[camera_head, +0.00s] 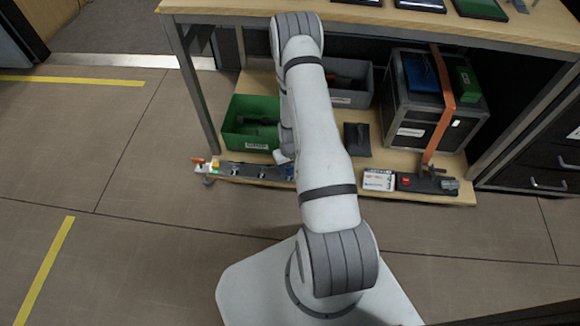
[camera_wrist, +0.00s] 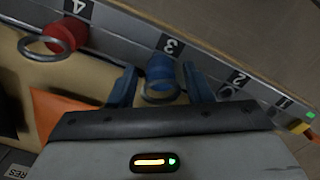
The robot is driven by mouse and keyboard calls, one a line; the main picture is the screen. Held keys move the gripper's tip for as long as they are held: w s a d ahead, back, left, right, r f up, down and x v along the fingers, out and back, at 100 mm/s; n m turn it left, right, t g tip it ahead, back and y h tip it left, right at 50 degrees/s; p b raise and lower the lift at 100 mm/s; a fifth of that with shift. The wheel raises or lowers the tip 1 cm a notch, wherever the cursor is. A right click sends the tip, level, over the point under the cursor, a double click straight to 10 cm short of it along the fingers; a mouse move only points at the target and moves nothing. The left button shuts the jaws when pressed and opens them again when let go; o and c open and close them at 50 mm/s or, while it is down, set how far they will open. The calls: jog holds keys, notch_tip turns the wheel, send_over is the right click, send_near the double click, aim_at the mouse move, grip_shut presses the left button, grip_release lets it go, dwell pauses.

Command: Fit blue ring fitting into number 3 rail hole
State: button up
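The blue ring fitting (camera_wrist: 160,72) is in the wrist view at the rail (camera_wrist: 215,73), just below the printed number 3 (camera_wrist: 171,45). Its metal ring faces my gripper. It appears to sit in the rail at number 3, though its base and the hole are hidden. My gripper (camera_wrist: 160,86) is open, with one blue finger on each side of the fitting. A narrow gap shows between each finger and the fitting. In the head view the rail (camera_head: 250,171) lies along the front edge of the low shelf; my arm hides the fitting there.
A red ring fitting (camera_wrist: 67,36) stands at number 4 on the rail. On the low shelf are a green bin (camera_head: 251,123), a grey bin (camera_head: 348,84), a black case (camera_head: 415,125) with an orange strap, and a white box (camera_head: 379,180). The tabletop (camera_head: 480,28) overhangs the shelf.

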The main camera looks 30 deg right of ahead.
jog(key=o, duration=0.3)
notch_tip(320, 180, up, 8)
jog(key=p, duration=0.3)
jog(key=shift+f, duration=0.1)
dwell(0.4)
jog(key=a+r+p, duration=0.2)
jog(key=r+p, duration=0.3)
jog(key=r, duration=0.9)
jog(key=s+a+r+t+p, duration=0.1)
jog(key=a+r+p, duration=0.3)
jog(key=r, duration=1.1)
jog(key=a+r+p, duration=0.1)
jog(key=r+p, duration=0.5)
jog(key=r, duration=0.8)
jog(key=s+a+r+p, duration=0.2)
jog(key=s+r+p, duration=0.2)
jog(key=r, duration=0.6)
jog(key=s+a+r+t+p, duration=0.1)
jog(key=s+a+r+p, duration=0.1)
jog(key=s+r+p, duration=0.3)
jog(key=s+a+r+p, duration=0.2)
jog(key=s+r+p, duration=0.2)
jog(key=s+r, duration=0.4)
notch_tip(320, 180, up, 7)
jog(key=shift+s+a+f+n+t+p, duration=0.1)
jog(key=shift+s+a+n+t+p, duration=0.2)
jog(key=shift+s+n+p, duration=0.1)
